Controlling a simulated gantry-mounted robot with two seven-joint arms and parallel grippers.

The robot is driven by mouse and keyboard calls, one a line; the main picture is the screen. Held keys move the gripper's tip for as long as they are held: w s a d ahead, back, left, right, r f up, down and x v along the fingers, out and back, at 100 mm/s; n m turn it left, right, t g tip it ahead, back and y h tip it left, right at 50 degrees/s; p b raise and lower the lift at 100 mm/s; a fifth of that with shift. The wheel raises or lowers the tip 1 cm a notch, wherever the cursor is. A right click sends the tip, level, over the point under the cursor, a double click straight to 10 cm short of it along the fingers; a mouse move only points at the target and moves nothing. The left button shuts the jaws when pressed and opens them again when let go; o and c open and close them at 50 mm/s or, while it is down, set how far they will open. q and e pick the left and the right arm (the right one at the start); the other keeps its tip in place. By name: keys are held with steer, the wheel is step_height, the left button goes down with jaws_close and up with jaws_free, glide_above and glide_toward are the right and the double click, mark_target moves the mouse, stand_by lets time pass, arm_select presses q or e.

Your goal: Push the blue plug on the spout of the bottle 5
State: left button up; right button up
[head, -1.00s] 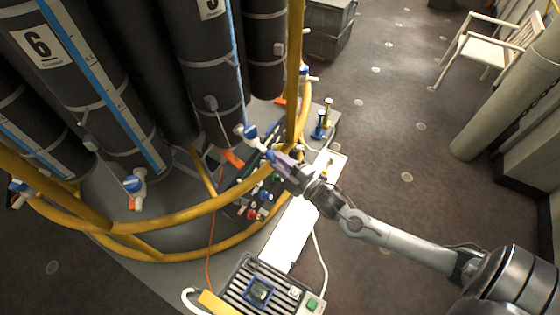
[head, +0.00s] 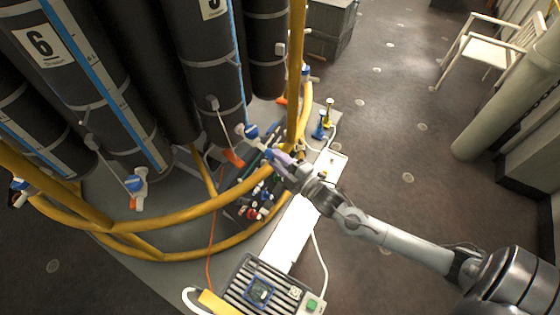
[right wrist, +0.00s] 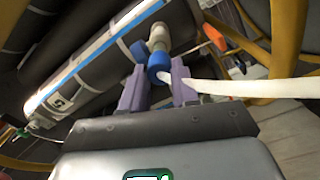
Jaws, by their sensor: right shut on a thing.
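Bottle 5 (head: 215,60) is a tall dark cylinder with a blue stripe, its number label cut by the top edge of the head view. Its white spout with a blue part (head: 249,131) sticks out low on its side. My right gripper (head: 272,155) is just right of this spout. In the right wrist view, its purple fingers (right wrist: 158,84) are shut on the blue plug (right wrist: 160,66). The plug lines up with the end of the pale spout (right wrist: 158,38); I cannot tell how far it is on. My left gripper is not in view.
A yellow rail (head: 190,217) curves around the bottles, with a yellow upright (head: 296,75) close to my gripper. Bottle 6 (head: 62,65) stands at left. Coloured small parts lie under the rail. A grey slatted box (head: 262,285) is in front. A pale strip (right wrist: 250,88) runs rightward.

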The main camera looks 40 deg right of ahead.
steer(key=shift+w, duration=0.1)
steer(key=o, duration=1)
steer(key=shift+o, duration=0.2)
steer(key=s, duration=1)
steer(key=shift+s+d, duration=0.35)
steer(key=shift+s, duration=0.05)
